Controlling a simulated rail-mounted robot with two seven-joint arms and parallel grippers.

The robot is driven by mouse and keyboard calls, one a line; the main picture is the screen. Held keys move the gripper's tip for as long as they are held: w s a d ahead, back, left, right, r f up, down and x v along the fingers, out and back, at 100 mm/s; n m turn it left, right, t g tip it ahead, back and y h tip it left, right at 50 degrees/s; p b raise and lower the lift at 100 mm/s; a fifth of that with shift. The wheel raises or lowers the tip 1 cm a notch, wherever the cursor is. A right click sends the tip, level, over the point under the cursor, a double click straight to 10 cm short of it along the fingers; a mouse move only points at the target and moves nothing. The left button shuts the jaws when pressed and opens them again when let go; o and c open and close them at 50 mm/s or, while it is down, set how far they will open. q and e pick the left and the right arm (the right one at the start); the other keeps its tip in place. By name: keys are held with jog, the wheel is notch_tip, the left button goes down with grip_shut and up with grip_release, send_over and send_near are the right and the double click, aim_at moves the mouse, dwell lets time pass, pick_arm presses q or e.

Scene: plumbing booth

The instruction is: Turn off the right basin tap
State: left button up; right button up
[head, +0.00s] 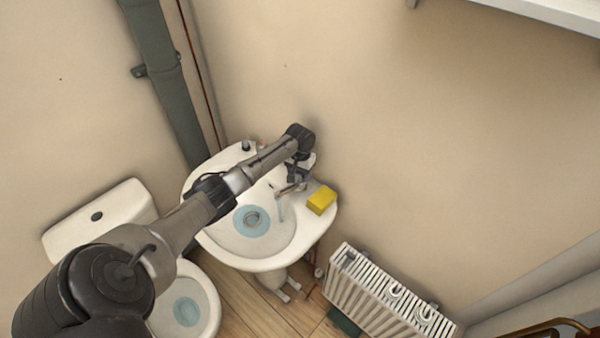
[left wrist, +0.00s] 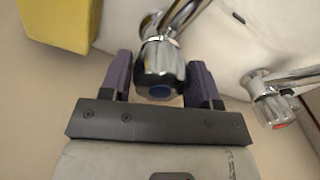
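The white basin (head: 312,237) stands against the wall with bluish water around its drain. The right basin tap (head: 287,190) is chrome, and a thin pale stream shows below its spout. In the left wrist view its knob (left wrist: 158,72) has a blue cap and sits between the two purple fingers of my left gripper (left wrist: 160,80). The fingers are close to both sides of the knob; whether they press on it I cannot tell. In the head view the left gripper (head: 296,172) is over this tap, partly hidden by its wrist. My right gripper is not in view.
The other tap, with a red mark (left wrist: 268,95), is beside it. A yellow sponge (head: 321,200) lies on the basin rim right of the tap. A toilet (head: 100,215) is at left, a radiator (head: 375,295) at lower right, a green pipe (head: 160,70) on the wall.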

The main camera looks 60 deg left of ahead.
pick_arm(q)
jog(key=c, duration=0.5)
